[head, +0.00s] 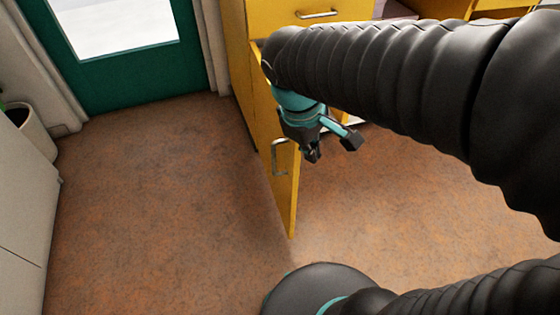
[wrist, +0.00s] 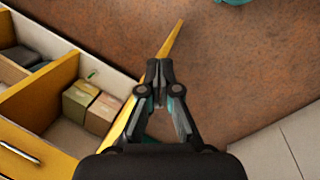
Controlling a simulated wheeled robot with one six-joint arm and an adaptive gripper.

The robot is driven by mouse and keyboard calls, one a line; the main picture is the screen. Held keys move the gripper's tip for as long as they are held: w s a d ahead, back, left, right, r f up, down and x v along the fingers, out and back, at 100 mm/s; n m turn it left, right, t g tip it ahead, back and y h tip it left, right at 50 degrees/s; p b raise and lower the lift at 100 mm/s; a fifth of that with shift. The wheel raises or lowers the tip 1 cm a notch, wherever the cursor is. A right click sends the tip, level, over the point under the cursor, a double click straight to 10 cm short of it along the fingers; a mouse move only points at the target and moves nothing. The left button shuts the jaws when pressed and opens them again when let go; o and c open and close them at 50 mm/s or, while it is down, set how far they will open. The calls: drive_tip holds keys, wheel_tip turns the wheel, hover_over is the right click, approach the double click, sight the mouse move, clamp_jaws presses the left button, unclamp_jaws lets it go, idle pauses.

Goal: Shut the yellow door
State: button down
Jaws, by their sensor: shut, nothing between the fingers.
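The yellow door (head: 285,195) stands open from the yellow cabinet (head: 238,70), swung out over the floor and seen nearly edge-on. A grey handle (head: 279,157) is on its left face. In the wrist view the door (wrist: 172,42) shows as a narrow yellow strip, partly hidden by my fingers. My gripper (head: 331,147) is shut and empty, beside the upper part of the door, on its right in the head view. In the wrist view my gripper (wrist: 158,72) overlaps the door strip. I cannot tell whether it touches the door.
Inside the cabinet, brown boxes (wrist: 103,113) sit in a compartment. A drawer with a handle (head: 317,14) is above. A green door (head: 130,75) and a pale bin (head: 35,135) are at left. The brown floor (head: 150,210) left of the yellow door is clear.

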drive_tip(key=w+a+f+n+h+p, duration=0.1)
drive_tip(key=w+a+f+n+h, duration=0.15)
drive_tip(key=a+n, duration=0.45)
drive_tip(key=w+a+f+n+h, duration=0.2)
drive_tip(key=a+f+n+h, duration=0.2)
drive_tip(key=a, duration=0.5)
approach(291, 169)
drive_tip(key=shift+t, duration=0.3)
drive_tip(key=d+f, duration=0.2)
drive_tip(key=f, duration=0.2)
drive_tip(key=shift+d+f+b, duration=0.15)
drive_tip(key=shift+d+b, duration=0.2)
drive_tip(key=shift+d, duration=0.05)
drive_tip(key=shift+w+d+n, duration=0.15)
drive_tip(key=shift+d+n, duration=0.15)
drive_tip(key=shift+d, duration=0.5)
